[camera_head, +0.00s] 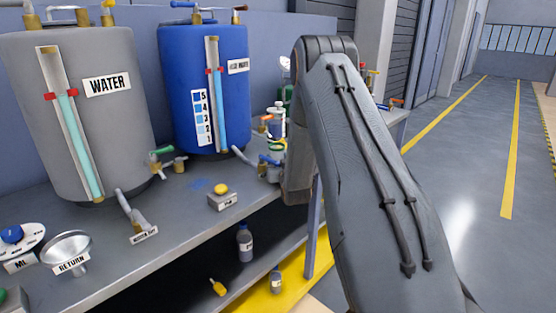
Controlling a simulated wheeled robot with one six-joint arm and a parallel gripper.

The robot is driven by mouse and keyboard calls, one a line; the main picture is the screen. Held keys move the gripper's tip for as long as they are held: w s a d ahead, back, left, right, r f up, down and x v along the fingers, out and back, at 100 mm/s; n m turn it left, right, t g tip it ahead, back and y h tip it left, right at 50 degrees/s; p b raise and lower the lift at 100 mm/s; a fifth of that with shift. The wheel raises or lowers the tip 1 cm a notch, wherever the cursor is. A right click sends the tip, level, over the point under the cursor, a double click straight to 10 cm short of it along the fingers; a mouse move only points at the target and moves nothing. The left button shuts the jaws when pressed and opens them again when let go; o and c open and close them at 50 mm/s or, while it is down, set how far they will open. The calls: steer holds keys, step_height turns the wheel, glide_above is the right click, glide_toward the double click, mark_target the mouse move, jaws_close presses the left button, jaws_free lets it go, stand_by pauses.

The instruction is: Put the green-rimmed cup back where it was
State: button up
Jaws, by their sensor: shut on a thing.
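A small pale thing with a green edge (277,148), which looks like the green-rimmed cup, shows just left of my wrist, near the right end of the bench. It is small and partly crowded by other items, so I cannot tell whether it is held or standing. My arm rises from the lower right and bends down at the elbow, with its wrist over the bench's right part. My gripper's fingers are hidden behind the arm, and I cannot see what is between them.
A grey WATER tank (105,130) and a blue tank (182,95) stand on the grey bench (190,230). A RETURN funnel (68,250) and a yellow-button box (222,198) are in front. A bottle (245,243) stands on the lower shelf. Open floor (470,190) lies right.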

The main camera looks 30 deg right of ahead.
steer(key=o, duration=1.1)
steer(key=v, duration=0.5)
steer(key=b+v, duration=0.1)
steer(key=v, duration=0.2)
steer(key=shift+w+a+r, duration=0.1)
steer(key=shift+a+r, duration=0.1)
steer(key=shift+r, duration=0.05)
